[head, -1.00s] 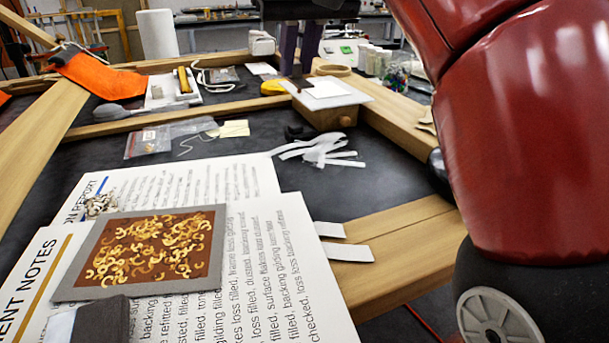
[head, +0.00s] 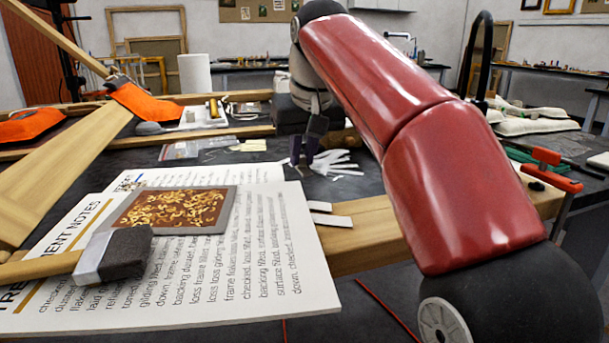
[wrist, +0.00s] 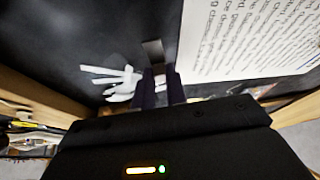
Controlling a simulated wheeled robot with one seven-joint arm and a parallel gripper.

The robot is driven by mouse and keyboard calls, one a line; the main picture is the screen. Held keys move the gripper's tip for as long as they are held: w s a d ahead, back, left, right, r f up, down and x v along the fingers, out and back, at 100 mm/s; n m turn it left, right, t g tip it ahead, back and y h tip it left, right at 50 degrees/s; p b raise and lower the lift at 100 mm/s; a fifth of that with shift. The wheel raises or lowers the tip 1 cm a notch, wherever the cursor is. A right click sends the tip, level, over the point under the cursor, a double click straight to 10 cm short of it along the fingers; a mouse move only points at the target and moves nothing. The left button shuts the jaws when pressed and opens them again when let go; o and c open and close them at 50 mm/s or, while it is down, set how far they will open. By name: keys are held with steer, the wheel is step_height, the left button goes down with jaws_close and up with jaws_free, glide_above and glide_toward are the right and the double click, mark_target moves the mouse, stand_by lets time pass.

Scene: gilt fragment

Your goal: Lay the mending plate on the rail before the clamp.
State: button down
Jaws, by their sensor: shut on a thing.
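My gripper (head: 303,166) is over the dark tabletop, beside the white strips (head: 332,163) and behind the printed sheets. In the wrist view its fingers (wrist: 161,80) are shut on a small flat grey piece (wrist: 153,51), which looks like the mending plate; its far end shows past the fingertips. A wooden rail (head: 368,244) runs along the right of the sheets, partly behind my red arm. A red clamp (head: 549,172) stands at the far right. My gripper is well to the left of that clamp.
Printed sheets (head: 250,257) carry a gilt fragment panel (head: 176,211) and a dark-headed brush or mallet (head: 122,252). Two white strips (head: 331,220) lie at the rail's edge.

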mark_target(303, 168)
steer(key=shift+f+b, duration=0.9)
steer(key=shift+f, duration=0.45)
steer(key=shift+f, duration=0.15)
steer(key=c, duration=1.4)
jaws_free()
steer(key=shift+c, duration=0.2)
